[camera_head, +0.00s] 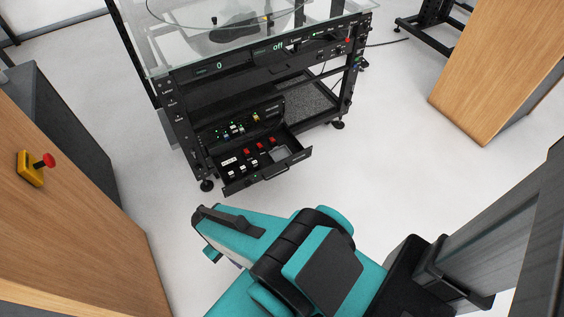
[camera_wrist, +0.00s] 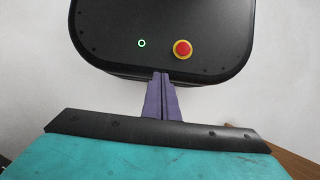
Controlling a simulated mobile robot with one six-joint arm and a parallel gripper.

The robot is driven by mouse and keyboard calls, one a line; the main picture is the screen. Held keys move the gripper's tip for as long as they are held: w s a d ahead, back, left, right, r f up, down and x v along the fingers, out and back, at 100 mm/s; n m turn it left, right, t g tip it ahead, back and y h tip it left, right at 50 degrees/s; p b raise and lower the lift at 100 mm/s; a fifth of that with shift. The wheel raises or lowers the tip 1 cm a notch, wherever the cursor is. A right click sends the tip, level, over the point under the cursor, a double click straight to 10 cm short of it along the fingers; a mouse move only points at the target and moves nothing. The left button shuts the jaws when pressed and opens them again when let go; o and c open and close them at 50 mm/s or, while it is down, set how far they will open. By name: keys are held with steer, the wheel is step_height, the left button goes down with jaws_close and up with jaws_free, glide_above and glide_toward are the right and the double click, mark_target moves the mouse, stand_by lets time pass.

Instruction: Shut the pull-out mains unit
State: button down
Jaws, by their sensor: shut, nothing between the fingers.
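The pull-out mains unit (camera_head: 245,184) is a black drawer low in the turntable rack. It stands open, pulled out toward me, with red and white switches or sockets inside and a handle on its front. My gripper (camera_wrist: 161,84) shows in the wrist view as two purple fingers closed together with nothing between them. The drawer is not in the wrist view. In the head view my turquoise arm is in front of the rack, below the drawer in the picture, with floor visible between them. The fingertips cannot be made out there.
The black rack (camera_head: 184,120) has a glass top (camera_head: 165,50) and upper panels with lit displays. Another wooden block (camera_head: 495,75) stands at right. White floor (camera_head: 400,150) is clear between.

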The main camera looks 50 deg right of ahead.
steer(key=shift+a, duration=0.25)
steer(key=shift+w, duration=0.1)
steer(key=w+d+n+t+y+b, duration=0.25)
steer(key=w+d+b, duration=0.3)
steer(key=d, duration=0.45)
steer(key=w+d+n+t+y+b, duration=0.2)
steer(key=w+d+n+t+b, duration=0.15)
steer(key=w+d, duration=0.5)
steer(key=s+d+r+n+t+b, duration=0.2)
steer(key=d, duration=0.7)
steer(key=s+d+r+n+t+h+b, duration=0.1)
steer(key=s+d+r+n+t+b, duration=0.1)
steer(key=d, duration=0.7)
steer(key=s+d+r+n+t+h+b, duration=0.1)
steer(key=s+d+r+n+t+b, duration=0.1)
steer(key=d, duration=0.8)
steer(key=shift+s+r+n+b, duration=0.3)
steer(key=shift+s+r+b, duration=0.35)
steer(key=shift+s+b, duration=0.4)
steer(key=shift+d+f, duration=0.1)
